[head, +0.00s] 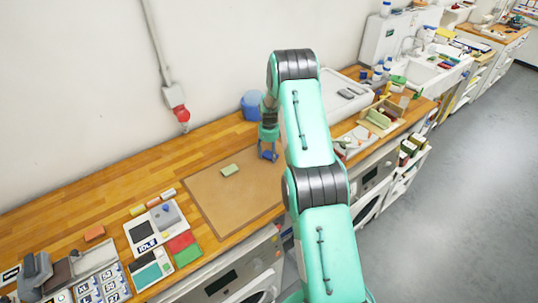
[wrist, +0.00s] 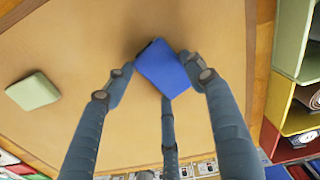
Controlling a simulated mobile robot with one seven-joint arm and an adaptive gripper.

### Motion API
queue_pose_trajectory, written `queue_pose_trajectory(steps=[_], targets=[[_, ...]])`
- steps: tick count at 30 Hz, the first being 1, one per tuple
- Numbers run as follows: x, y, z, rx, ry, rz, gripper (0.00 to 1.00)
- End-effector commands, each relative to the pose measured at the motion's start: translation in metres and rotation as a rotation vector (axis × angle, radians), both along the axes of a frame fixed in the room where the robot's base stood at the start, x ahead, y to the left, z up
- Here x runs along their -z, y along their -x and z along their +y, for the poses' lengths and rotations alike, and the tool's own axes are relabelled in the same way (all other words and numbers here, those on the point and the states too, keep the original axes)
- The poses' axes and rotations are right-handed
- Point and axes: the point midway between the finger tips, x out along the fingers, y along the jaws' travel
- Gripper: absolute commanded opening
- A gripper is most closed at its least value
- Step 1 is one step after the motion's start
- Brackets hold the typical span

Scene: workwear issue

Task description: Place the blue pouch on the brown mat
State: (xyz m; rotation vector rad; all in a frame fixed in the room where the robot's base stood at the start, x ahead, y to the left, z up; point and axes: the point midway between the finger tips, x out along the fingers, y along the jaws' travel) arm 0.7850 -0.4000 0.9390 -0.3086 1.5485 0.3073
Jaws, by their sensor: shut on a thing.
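The blue pouch (wrist: 163,70) is between the fingertips of my gripper (wrist: 155,66) in the wrist view. My gripper is shut on it. In the head view, the pouch (head: 268,156) shows small and dark blue below my gripper (head: 268,148), over the back right part of the brown mat (head: 220,205). The mat (wrist: 90,45) fills most of the wrist view behind the pouch. I cannot tell whether the pouch touches the mat. My arm hides the mat's right edge in the head view.
A pale green pouch-like block (head: 230,170) lies on the mat, left of my gripper. A blue rounded container (head: 252,104) stands behind the mat by the wall. A device (head: 157,228) and coloured cards sit left of the mat. The mat's front and middle are clear.

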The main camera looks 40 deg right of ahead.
Motion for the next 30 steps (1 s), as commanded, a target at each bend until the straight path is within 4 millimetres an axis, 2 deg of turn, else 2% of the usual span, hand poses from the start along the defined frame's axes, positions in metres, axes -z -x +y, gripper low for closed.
queue_pose_trajectory(steps=[4, 5, 7, 8, 22, 30], targets=[[0.003, 0.000, 0.000, 0.000, 0.000, 0.000, 0.29], [0.003, 0.000, 0.000, 0.000, 0.000, 0.000, 0.57], [0.003, 0.000, 0.000, 0.000, 0.000, 0.000, 0.70], [0.003, 0.000, 0.000, 0.000, 0.000, 0.000, 0.73], [-0.001, 0.000, 0.000, 0.000, 0.000, 0.000, 0.73], [-0.022, -0.001, 0.000, 0.000, 0.001, -0.002, 0.73]])
